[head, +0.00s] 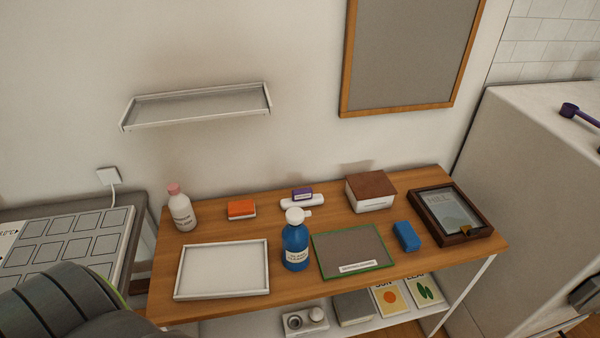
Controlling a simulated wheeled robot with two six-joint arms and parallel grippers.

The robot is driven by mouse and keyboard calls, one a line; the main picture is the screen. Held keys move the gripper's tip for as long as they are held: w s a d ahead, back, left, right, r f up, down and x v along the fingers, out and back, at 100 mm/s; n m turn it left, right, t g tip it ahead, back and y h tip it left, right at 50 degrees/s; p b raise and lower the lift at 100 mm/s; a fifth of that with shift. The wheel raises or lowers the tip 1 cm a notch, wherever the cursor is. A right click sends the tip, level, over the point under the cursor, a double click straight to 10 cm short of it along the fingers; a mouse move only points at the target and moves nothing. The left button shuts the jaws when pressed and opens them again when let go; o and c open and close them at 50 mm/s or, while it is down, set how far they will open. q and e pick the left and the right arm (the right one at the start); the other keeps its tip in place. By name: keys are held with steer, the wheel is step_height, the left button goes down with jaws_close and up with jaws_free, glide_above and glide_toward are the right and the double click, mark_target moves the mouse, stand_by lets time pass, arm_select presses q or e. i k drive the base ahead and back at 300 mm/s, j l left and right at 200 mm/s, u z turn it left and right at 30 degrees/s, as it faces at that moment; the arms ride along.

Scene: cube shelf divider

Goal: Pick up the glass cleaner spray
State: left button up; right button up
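The glass cleaner spray (295,243) is a blue bottle with a white spray head and a pale label. It stands upright on the wooden shelf top (222,312) near the middle, between a white tray and a green-edged board. Its spray nozzle points right. The label print is too small to read surely.
Around the bottle are the white tray (181,284), green-edged board (352,250), blue block (407,236), orange block (241,208), white bottle with pink cap (182,209), brown-lidded box (370,191) and dark framed case (426,211). A white wall shelf (198,106) hangs behind.

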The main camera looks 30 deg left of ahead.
mark_target(295, 256)
steer(key=u, duration=1)
